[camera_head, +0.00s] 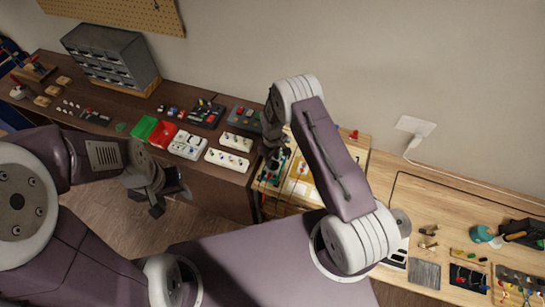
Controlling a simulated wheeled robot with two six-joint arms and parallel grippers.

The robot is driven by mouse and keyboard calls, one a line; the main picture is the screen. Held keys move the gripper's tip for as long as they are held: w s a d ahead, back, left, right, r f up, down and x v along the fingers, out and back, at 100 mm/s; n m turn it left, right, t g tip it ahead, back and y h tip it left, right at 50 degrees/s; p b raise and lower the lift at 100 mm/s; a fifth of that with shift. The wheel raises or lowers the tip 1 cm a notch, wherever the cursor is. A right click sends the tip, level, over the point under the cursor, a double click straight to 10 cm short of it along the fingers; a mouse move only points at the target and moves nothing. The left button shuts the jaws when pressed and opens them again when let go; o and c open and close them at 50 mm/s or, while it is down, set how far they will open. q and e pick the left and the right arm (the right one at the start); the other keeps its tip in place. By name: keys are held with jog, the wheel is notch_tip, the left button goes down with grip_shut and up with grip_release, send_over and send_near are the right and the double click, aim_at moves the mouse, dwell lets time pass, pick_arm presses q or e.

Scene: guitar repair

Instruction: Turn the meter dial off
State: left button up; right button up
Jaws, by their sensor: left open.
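I cannot clearly make out a meter or its dial. A dark green item (272,178) with small parts on it lies under my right gripper at the left end of the light wood bench, partly hidden by it. My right gripper (270,152) points down close over this item; its fingers are too small and dark to tell open from shut, and I cannot tell whether it touches anything. My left gripper (171,201) is open and empty, over the floor in front of the dark bench.
The light bench (440,205) holds small tools and parts at right. My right arm hides its middle.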

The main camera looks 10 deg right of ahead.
jog(key=shift+s+f, duration=0.3)
jog(key=shift+w+f, duration=0.1)
jog(key=shift+w, duration=0.1)
grip_shut()
pick_arm(q)
jog(key=shift+s+r, duration=0.15)
jog(key=shift+s, duration=0.05)
pick_arm(e)
jog(key=shift+s, duration=0.1)
